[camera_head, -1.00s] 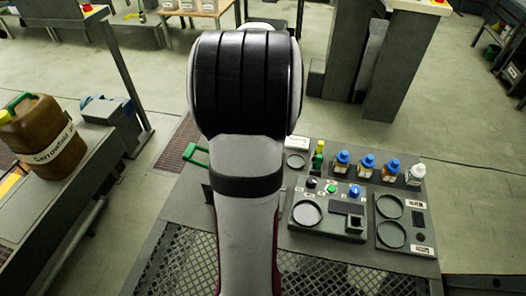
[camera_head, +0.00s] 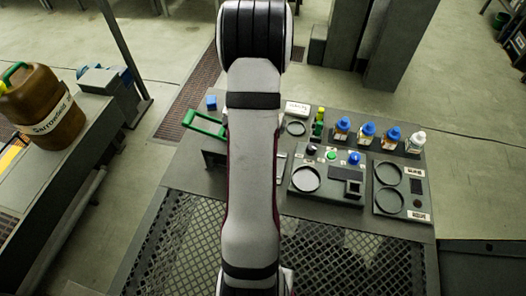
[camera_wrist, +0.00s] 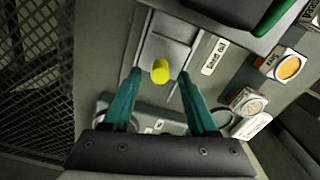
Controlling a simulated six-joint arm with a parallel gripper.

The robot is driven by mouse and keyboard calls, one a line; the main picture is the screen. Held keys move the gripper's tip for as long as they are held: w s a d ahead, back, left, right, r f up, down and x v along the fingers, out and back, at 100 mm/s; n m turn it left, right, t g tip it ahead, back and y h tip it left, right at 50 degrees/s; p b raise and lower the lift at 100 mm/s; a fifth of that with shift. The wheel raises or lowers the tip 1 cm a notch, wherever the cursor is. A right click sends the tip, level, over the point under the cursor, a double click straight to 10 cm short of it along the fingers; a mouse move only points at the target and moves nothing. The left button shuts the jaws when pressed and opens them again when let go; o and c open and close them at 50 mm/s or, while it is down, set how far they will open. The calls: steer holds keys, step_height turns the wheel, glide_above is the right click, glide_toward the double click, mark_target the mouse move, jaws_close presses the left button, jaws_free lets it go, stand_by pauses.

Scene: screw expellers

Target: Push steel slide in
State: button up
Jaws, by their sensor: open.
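In the wrist view, the steel slide (camera_wrist: 168,49) is a flat grey plate between two rails, with a short yellow knob (camera_wrist: 160,71) standing on it. My gripper (camera_wrist: 161,73) has two teal fingers, open and apart, one on each side of the knob. I see no clear contact, and the height of the fingertips over the plate is hard to tell. In the head view, my own arm hides the gripper and the slide.
A box with a green handle (camera_head: 206,124) stands left of my arm. To the right are a control panel (camera_head: 326,187) with coloured knobs, several small bottles (camera_head: 367,133) and a tray (camera_head: 402,194) with round recesses. A mesh grating (camera_head: 185,250) lies at the front.

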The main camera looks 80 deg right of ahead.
steer(key=shift+f, duration=0.25)
jaws_close()
stand_by(1.3)
